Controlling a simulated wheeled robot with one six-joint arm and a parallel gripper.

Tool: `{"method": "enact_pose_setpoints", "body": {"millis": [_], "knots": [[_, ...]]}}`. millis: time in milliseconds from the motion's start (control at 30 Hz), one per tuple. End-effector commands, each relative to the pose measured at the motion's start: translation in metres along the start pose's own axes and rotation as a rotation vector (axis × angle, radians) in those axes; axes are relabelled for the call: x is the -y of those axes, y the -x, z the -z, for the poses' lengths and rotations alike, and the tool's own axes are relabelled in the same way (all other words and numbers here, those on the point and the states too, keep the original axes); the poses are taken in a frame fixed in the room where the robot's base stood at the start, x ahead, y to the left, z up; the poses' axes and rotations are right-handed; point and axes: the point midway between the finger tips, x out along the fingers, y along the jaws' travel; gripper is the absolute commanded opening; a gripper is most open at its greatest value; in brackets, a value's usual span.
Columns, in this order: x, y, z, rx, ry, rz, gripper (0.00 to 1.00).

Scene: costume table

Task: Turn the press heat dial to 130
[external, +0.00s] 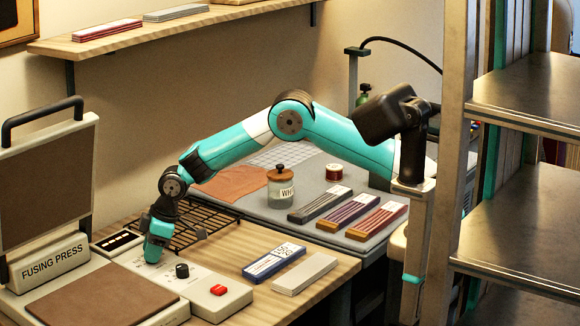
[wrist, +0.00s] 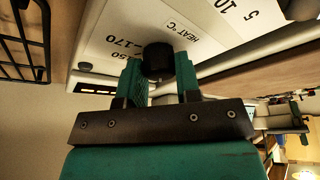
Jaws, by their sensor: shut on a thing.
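The heat dial (wrist: 157,60) is a dark round knob in the wrist view, beside a "HEAT °C" label and printed scale marks, 170 among them. My gripper (wrist: 158,84) has one green finger on each side of the knob and is shut on it. Its pointer is not visible, so I cannot read the setting. In the external view my gripper (external: 154,256) points down on the panel of the fusing press (external: 50,258) and hides the heat dial.
A second black knob (external: 182,270) and a red switch (external: 218,290) sit to the right on the panel. A black wire rack (external: 205,222) stands close behind my gripper. A blue box (external: 274,261) and a pale stack (external: 304,273) lie on the table.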

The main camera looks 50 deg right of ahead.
Motion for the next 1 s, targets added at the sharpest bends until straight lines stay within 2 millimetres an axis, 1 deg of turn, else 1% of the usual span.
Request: {"method": "enact_pose_setpoints", "body": {"millis": [300,600,800,1000], "knots": [[0.0018,-0.0007,0.0008,-0.003,-0.274,-0.115,0.07],[0.0017,-0.0002,0.0014,-0.003,-0.488,-0.203,0.07],[0.0022,0.0,0.0015,-0.002,-0.58,-0.24,0.07],[0.0016,0.0005,0.002,-0.004,-0.628,-0.26,0.07]]}}
